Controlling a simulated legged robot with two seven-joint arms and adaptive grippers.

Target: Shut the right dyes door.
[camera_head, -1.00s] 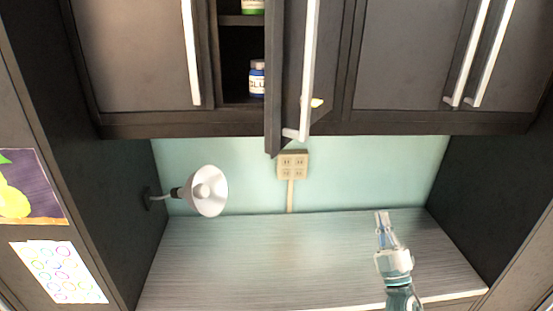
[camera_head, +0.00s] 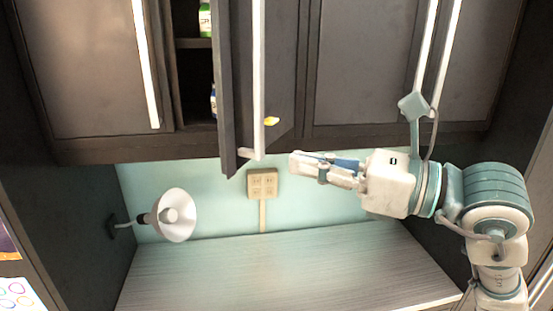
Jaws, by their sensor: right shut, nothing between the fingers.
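The dark right dyes door (camera_head: 232,90), with a long pale vertical handle (camera_head: 258,80), stands open and juts out toward me from the upper cabinet. To its left the open cabinet (camera_head: 194,75) shows shelves with a green bottle (camera_head: 206,20) and part of a blue bottle (camera_head: 213,100). My right gripper (camera_head: 298,165) is shut and empty. It points left, just right of the door's lower end and a little below the cabinet bottom. A gap shows in the picture between its fingertips and the handle. My left gripper is not in view.
A white lamp (camera_head: 174,215) sticks out from the left side wall. An outlet box (camera_head: 262,184) is on the teal back wall. The grey counter (camera_head: 270,272) below is clear. Closed cabinet doors (camera_head: 365,65) with handles are at right, close above my right arm.

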